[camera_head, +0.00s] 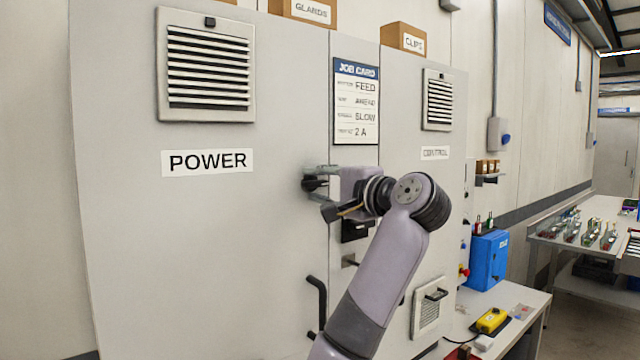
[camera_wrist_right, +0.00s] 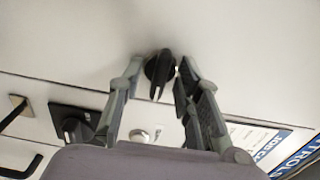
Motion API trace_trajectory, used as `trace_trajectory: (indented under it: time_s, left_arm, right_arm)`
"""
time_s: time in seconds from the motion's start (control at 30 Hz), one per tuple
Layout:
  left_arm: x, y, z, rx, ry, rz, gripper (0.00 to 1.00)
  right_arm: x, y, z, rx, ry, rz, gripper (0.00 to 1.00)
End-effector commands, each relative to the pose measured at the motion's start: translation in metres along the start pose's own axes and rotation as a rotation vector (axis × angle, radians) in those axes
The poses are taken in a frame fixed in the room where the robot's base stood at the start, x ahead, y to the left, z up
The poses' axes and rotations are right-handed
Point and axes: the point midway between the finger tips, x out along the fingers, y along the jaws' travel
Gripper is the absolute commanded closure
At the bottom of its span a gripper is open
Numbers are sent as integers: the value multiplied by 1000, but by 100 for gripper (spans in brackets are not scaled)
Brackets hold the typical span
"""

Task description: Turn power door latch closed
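The power door (camera_head: 200,240) is the wide grey cabinet door with the POWER label, and it looks flush with the cabinet. Its black latch knob (camera_head: 312,184) is at the door's right edge, partly covered by my right gripper (camera_head: 318,182). In the right wrist view the latch (camera_wrist_right: 159,70) lies between the fingertips of my right gripper (camera_wrist_right: 158,74). The fingers stand apart on either side of it, with small gaps visible, the right one very close. The latch's pointer end points down in that view. My left gripper is not in view.
A black door handle (camera_head: 318,303) is below the latch. A black switch plate (camera_head: 355,231) is partly behind my right arm; it also shows in the wrist view (camera_wrist_right: 74,124). A job card (camera_head: 356,102) hangs above. A blue box (camera_head: 487,258) stands on a bench at right.

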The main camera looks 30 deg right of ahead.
Motion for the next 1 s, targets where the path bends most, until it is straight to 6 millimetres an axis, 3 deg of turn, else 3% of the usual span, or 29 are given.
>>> trace_trajectory:
  time_s: [0.17, 0.6, 1.0]
  left_arm:
    - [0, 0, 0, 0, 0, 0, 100]
    - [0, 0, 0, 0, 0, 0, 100]
    - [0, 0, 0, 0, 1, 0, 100]
  right_arm:
    - [0, 0, 0, 0, 0, 0, 70]
    - [-1, 0, 0, 1, 0, 0, 99]
    - [0, 1, 0, -4, 1, 1, 100]
